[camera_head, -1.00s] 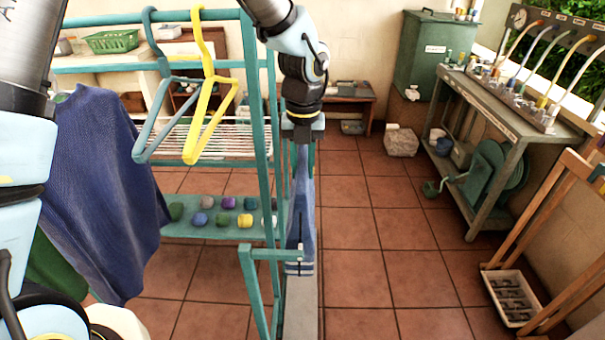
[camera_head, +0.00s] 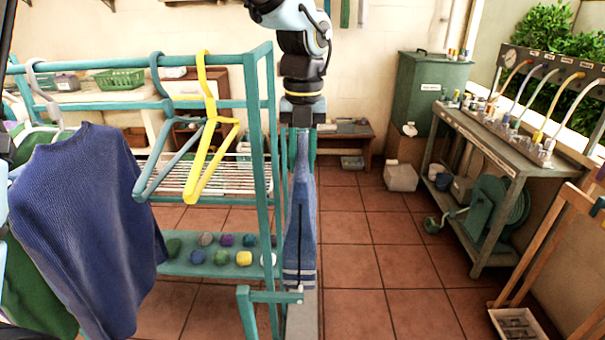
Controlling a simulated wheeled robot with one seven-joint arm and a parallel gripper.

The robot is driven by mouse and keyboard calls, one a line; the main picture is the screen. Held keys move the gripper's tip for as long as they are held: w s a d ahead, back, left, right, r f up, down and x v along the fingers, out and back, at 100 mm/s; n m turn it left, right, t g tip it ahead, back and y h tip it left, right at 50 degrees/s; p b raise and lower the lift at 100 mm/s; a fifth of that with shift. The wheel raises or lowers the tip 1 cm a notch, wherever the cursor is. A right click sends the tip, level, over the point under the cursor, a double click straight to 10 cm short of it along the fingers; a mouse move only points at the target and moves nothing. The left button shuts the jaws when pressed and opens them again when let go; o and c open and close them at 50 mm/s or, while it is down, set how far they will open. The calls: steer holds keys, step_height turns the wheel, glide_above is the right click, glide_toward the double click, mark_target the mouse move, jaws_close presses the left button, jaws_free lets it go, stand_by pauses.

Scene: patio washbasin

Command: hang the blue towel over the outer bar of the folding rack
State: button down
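The blue towel (camera_head: 300,225) hangs lengthwise from my gripper (camera_head: 302,128), with pale stripes near its lower end. My gripper points down at the upper middle of the view and is shut on the towel's top; the fingertips are partly hidden. The towel hangs just right of a teal frame's end post, its lower end close to a short teal bar (camera_head: 270,296); I cannot tell if they touch. A wooden frame with slanted legs (camera_head: 553,253) at the right edge looks like a folding rack. It is cut off, and its outer bar cannot be made out clearly.
The teal frame (camera_head: 262,150) carries a blue garment (camera_head: 85,225), a blue-grey hanger (camera_head: 168,165) and a yellow hanger (camera_head: 212,130). A grey workbench (camera_head: 515,155) with hoses stands at the right, a white jug (camera_head: 400,177) near it. Open tiled floor (camera_head: 385,250) lies between.

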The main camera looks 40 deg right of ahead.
steer(key=shift+r, duration=2.85)
steer(key=s+d, duration=1)
steer(key=d, duration=0.3)
steer(key=shift+s+r, duration=0.4)
steer(key=shift+r, duration=0.05)
steer(key=shift+d, duration=0.15)
